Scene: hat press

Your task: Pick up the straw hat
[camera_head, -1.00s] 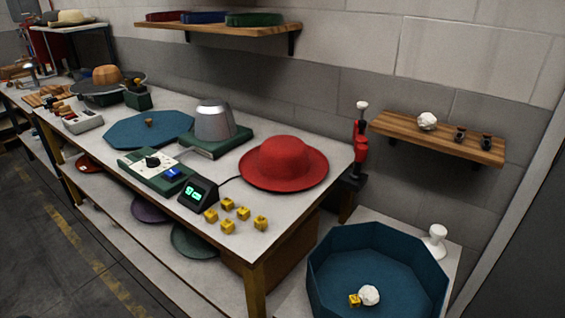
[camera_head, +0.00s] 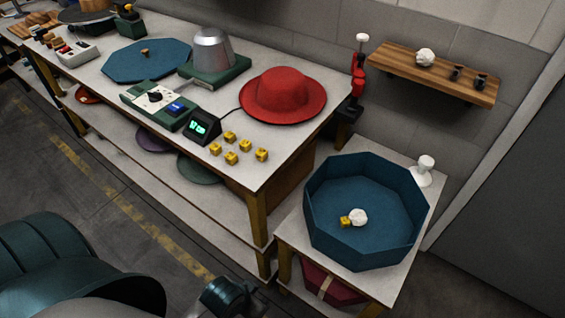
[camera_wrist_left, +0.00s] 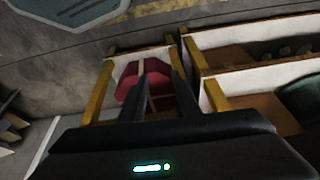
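No hat that I can make out clearly as straw is in view now. A tan-brown hat (camera_head: 93,5) sits on a dark round stand at the far end of the bench, cut off by the top edge of the head view. A red brimmed hat (camera_head: 283,92) lies on the near right end of the bench. My left gripper (camera_wrist_left: 158,65) shows in the left wrist view with its two dark fingers apart and nothing between them. My right gripper is not seen.
The workbench (camera_head: 285,150) holds a metal hat block (camera_head: 212,47), a control box (camera_head: 158,104) and several yellow cubes. A blue octagonal tray (camera_head: 330,245) stands on a low side table. A red box (camera_head: 325,285) is below it. Open floor (camera_head: 60,190) lies before the bench.

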